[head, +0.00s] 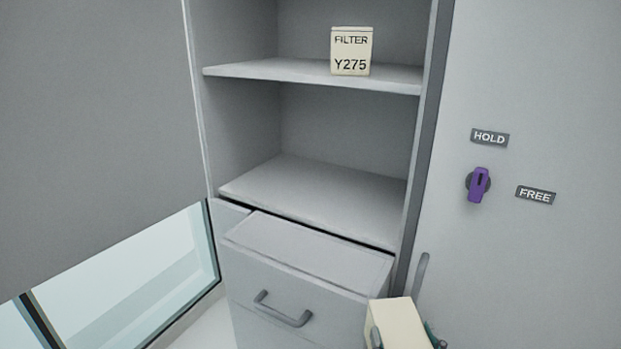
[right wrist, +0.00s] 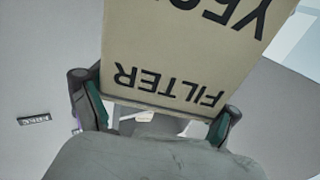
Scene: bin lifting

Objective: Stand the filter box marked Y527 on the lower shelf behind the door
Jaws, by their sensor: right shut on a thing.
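My right gripper (right wrist: 155,110) is shut on a cream filter box (right wrist: 190,50). In the right wrist view the box's label is upside down and reads FILTER, with a number starting Y5; the rest is cut off. In the head view the held box (head: 398,322) is at the bottom edge, in front of the cabinet's right side and below shelf height. The lower shelf (head: 320,192) is bare. The open door (head: 90,130) is the large grey panel at the left. My left gripper is not in view.
Another filter box, marked Y275 (head: 351,52), stands on the upper shelf (head: 300,71). Below the lower shelf, a drawer (head: 300,262) sticks out a little. A purple knob (head: 478,185) is on the right panel, near labels HOLD (head: 490,138) and FREE (head: 536,195).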

